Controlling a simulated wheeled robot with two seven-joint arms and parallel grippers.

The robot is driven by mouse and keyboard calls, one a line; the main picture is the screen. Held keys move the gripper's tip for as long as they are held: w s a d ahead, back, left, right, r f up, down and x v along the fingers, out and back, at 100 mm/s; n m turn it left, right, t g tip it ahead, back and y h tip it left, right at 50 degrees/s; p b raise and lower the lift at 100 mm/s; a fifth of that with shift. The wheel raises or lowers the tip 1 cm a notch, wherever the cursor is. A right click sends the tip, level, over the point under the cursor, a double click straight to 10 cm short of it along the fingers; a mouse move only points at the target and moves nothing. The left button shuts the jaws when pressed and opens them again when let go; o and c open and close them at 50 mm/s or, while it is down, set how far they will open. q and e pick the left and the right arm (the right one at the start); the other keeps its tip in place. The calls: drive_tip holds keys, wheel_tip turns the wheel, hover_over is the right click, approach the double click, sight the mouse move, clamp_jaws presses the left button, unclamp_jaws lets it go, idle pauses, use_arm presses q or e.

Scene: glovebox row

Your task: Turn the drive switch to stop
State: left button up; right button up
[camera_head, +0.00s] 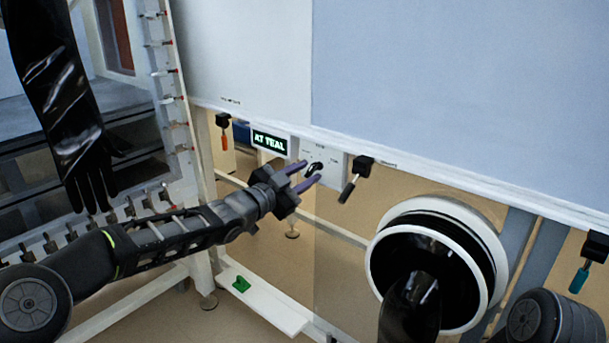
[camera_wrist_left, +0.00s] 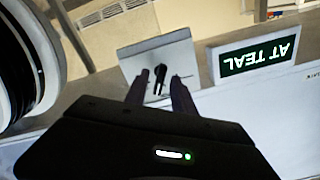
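The drive switch is a small black knob (camera_head: 314,168) on a pale plate (camera_head: 327,156) below the white panel. It also shows in the left wrist view as a black knob (camera_wrist_left: 160,80) on its grey plate (camera_wrist_left: 177,55). My left gripper (camera_head: 307,173) has its two purple fingers apart and pointing at the knob. In the left wrist view the fingertips (camera_wrist_left: 161,76) lie on either side of the knob; I cannot tell whether they touch it. The small print around the knob is too blurred to read. My right gripper does not show.
A lit sign (camera_head: 270,142) reading "AT TEAL" is left of the plate. A black-handled lever (camera_head: 350,186) hangs close on the right. A round glove port (camera_head: 440,262) with a black glove is lower right. Another black glove (camera_head: 62,100) hangs at left. An orange-handled lever (camera_head: 224,136) hangs left of the sign.

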use_arm(q)
clamp_jaws()
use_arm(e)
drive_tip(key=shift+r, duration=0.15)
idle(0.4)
use_arm(q)
drive_tip(key=shift+r+n+p, duration=0.15)
drive_tip(key=shift+n+p, duration=0.35)
drive_tip(key=shift+p, duration=0.45)
drive_tip(key=n+p, duration=0.2)
drive_tip(key=p, duration=0.1)
drive_tip(key=shift+n, duration=0.3)
drive_tip(key=shift+n+p, duration=1.2)
drive_tip(key=shift+p, duration=0.1)
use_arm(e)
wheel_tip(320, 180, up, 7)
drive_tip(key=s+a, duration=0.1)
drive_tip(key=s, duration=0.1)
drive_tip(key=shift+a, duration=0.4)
use_arm(q)
drive_tip(key=shift+f, duration=0.2)
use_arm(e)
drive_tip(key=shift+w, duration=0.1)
use_arm(q)
drive_tip(key=shift+o, duration=0.5)
unclamp_jaws()
